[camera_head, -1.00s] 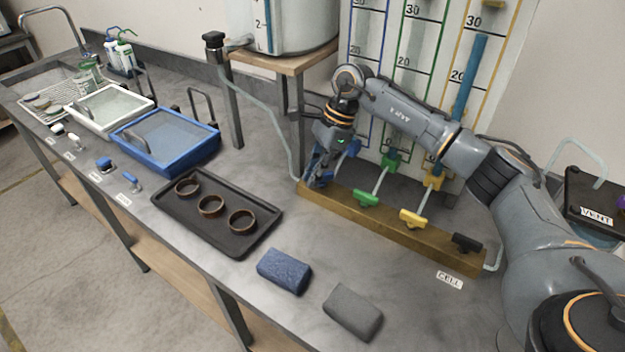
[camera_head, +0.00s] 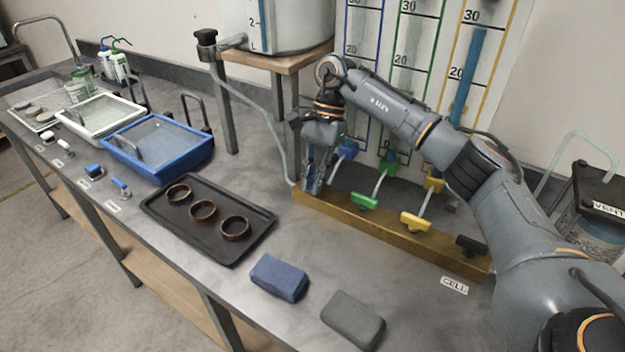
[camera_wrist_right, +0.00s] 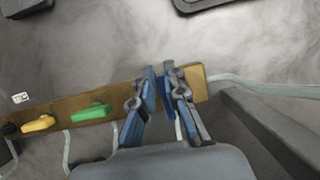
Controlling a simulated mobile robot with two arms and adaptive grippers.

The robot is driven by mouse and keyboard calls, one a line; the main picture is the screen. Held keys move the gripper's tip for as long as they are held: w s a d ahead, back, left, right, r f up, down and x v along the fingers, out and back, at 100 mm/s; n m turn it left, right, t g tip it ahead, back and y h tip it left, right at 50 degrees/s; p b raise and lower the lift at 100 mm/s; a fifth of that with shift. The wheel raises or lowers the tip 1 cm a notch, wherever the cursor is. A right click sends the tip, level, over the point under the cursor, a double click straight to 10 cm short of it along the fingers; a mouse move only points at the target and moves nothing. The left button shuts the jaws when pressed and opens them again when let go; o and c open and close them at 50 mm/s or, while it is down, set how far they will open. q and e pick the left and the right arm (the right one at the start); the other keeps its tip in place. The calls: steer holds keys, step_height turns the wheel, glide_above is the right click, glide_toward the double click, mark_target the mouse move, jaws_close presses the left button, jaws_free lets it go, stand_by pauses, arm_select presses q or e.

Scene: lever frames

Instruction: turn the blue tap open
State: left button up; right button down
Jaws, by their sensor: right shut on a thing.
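The wooden manifold bar (camera_head: 391,231) lies on the bench with green, yellow and black tap handles along it. The blue tap handle is at its far left end. In the head view my right gripper (camera_head: 315,187) covers it. In the right wrist view the blue tap handle (camera_wrist_right: 166,90) shows as a dark blue strip between the fingertips. My right gripper (camera_wrist_right: 164,85) is shut on it, pointing down at the bar. How far the handle is turned is hard to see. My left gripper is not in view.
The green tap (camera_head: 364,202), yellow tap (camera_head: 415,222) and black tap (camera_head: 471,246) sit to the right. A black tray (camera_head: 208,246) with brown rings, a blue sponge (camera_head: 279,278) and a grey block (camera_head: 352,319) lie in front. A tube (camera_head: 262,112) runs down to the bar's left end.

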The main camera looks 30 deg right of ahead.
steer(key=shift+r, duration=0.1)
steer(key=c, duration=1.4)
jaws_free()
steer(key=v, duration=0.7)
steer(key=shift+r, duration=0.25)
